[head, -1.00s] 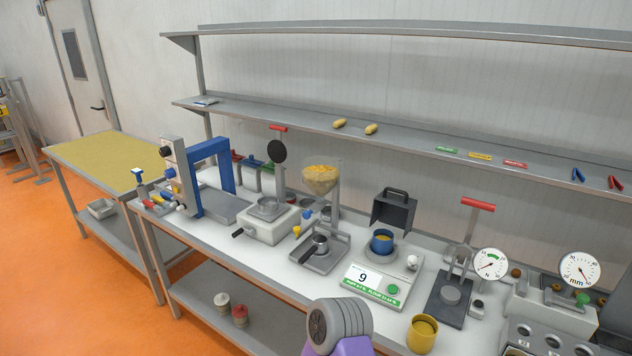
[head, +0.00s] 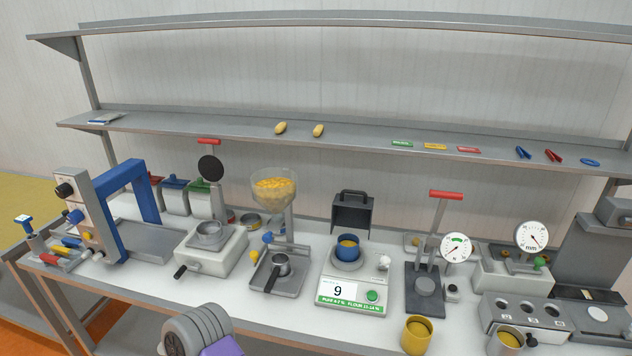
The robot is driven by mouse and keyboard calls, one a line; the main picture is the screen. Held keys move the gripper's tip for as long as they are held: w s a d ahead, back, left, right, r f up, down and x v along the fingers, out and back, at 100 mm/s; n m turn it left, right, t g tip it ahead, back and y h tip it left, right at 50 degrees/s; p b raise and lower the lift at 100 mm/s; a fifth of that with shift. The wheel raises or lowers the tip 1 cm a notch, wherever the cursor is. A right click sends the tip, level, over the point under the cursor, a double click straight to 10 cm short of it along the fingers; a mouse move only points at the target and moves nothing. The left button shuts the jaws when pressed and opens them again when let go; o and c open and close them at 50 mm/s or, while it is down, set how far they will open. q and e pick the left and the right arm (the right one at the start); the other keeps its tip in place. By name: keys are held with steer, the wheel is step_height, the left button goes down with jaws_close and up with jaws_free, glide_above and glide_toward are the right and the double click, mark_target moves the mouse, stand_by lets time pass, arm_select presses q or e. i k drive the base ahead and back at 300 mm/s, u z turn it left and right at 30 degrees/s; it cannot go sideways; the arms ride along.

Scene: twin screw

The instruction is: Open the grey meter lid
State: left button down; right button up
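Which device is the grey meter is not marked. One candidate is the white-grey unit (head: 328,289) at the centre, with a display reading 9 and a green percent label. A dark grey lid-like hood (head: 352,214) with a handle stands raised behind its blue cup (head: 347,248). Another candidate is the grey machine (head: 592,250) at the right edge, partly cut off; I cannot tell whether it has a lid or how that stands. Neither of my grippers is in view. A ribbed grey and purple part of my arm shows at the bottom left.
The bench is crowded: a hopper (head: 274,188) of yellow pieces, a red-handled press (head: 425,286), a dial gauge (head: 532,237), a yellow cup (head: 416,335) near the front edge, and a block with round wells (head: 528,312). A shelf (head: 345,137) runs above.

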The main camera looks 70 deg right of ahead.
mark_target(350, 211)
steer(key=i, duration=0.35)
steer(key=z, duration=0.85)
